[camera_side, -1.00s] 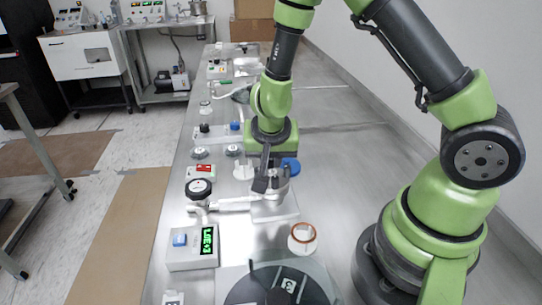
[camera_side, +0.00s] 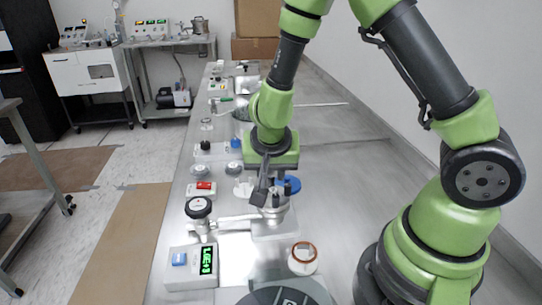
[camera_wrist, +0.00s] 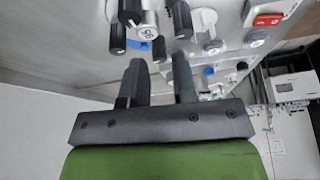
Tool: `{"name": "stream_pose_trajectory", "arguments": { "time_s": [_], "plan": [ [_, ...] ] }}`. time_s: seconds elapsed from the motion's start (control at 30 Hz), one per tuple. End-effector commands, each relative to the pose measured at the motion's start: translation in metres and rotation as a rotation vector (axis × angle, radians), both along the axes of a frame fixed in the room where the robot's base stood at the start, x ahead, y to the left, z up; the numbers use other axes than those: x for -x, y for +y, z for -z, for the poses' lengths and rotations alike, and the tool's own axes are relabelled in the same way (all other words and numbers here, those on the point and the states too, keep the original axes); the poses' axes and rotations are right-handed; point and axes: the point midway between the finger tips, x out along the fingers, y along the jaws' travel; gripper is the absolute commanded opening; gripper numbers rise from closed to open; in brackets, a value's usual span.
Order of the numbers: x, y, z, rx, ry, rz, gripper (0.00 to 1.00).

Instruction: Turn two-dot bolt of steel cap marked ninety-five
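The steel cap (camera_wrist: 147,28), marked 95, is at the top of the wrist view with several black bolts around it, such as the left one (camera_wrist: 117,38), the lower one (camera_wrist: 158,48) and the right one (camera_wrist: 182,18). Dot marks on the bolts are too small to tell. My gripper (camera_wrist: 159,72) is open, with two dark fingers apart and nothing visibly held. Its right finger is near the right bolt in the picture; contact cannot be told. In the side view my gripper (camera_side: 266,183) points down over the metal fitting, hiding much of the cap.
A blue round cap (camera_side: 289,185) stands right beside my gripper. A gauge (camera_side: 198,207) on a pipe and a box with a green display (camera_side: 192,267) are to the left. A white, orange-ringed port (camera_side: 302,260) is in front.

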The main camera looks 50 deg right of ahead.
Motion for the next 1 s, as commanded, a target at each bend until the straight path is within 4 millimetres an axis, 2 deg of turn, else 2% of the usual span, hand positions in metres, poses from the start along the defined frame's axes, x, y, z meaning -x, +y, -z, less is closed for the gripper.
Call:
{"name": "stream_pose_trajectory", "arguments": {
  "time_s": [0.2, 0.47, 0.9, 1.0],
  "plan": [
    [0.006, 0.009, -0.027, -0.002, -0.006, 0.0, 0.26],
    [0.012, 0.017, -0.05, 0.001, -0.004, -0.002, 0.26],
    [0.014, 0.019, -0.055, -0.001, 0.0, -0.001, 0.26],
    [0.008, 0.019, -0.055, -0.011, -0.021, -0.006, 0.26]
  ]
}}
